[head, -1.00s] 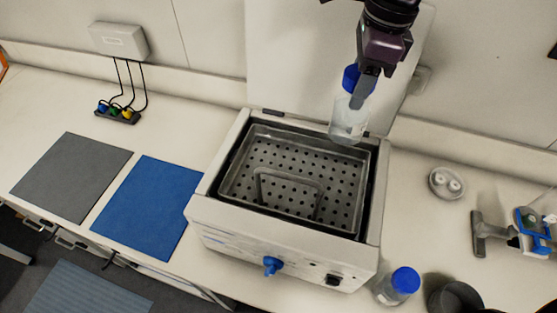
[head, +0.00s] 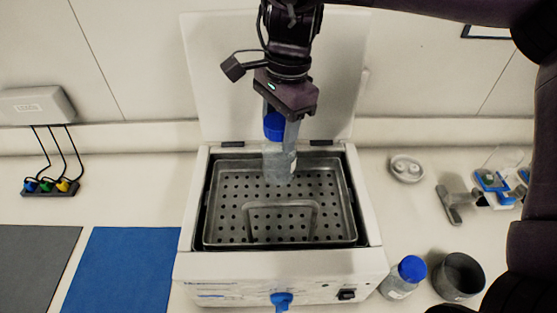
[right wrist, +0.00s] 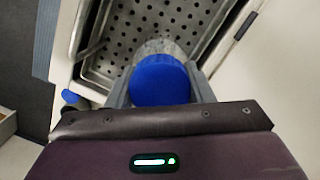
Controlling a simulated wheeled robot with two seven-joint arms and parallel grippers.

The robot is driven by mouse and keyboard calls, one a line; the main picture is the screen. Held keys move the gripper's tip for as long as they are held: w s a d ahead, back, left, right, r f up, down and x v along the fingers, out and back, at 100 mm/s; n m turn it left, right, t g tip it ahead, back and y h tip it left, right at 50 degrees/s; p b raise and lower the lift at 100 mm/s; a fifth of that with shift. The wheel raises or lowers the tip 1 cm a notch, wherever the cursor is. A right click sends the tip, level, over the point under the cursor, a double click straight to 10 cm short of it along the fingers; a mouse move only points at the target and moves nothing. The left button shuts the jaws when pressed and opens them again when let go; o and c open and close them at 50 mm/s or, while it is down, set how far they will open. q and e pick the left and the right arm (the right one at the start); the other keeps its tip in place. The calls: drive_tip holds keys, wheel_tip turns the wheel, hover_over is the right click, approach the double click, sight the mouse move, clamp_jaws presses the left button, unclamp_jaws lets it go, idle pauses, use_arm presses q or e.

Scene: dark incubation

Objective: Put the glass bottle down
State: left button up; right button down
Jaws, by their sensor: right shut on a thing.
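The glass bottle (head: 279,163) is clear with a blue cap and hangs upright in my right gripper (head: 280,130), which is shut on it at the cap. It is over the back part of the open water bath (head: 364,215), above the perforated metal tray (head: 240,187). I cannot tell whether its base touches the tray. In the right wrist view the blue cap (right wrist: 160,80) sits between the two fingers, with the bottle's body mostly hidden below it. My left gripper is not in view.
The bath's lid (head: 215,80) stands open behind. A second blue-capped bottle (head: 404,277) and a dark round pot (head: 460,275) stand right of the bath. A blue mat (head: 125,270) and a grey mat (head: 35,262) lie left.

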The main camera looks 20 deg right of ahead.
sight(279, 159)
wheel_tip(279, 159, down, 3)
drive_tip(key=shift+a+f, duration=0.1)
drive_tip(key=shift+f, duration=2.35)
drive_tip(key=shift+s+f, duration=0.1)
drive_tip(key=c, duration=0.7)
unclamp_jaws()
drive_tip(key=r, duration=0.4)
drive_tip(key=d+r, duration=0.1)
drive_tip(key=r, duration=0.7)
drive_tip(key=shift+w+d+r, duration=0.1)
drive_tip(key=shift+w+d, duration=0.1)
drive_tip(key=shift+d, duration=0.05)
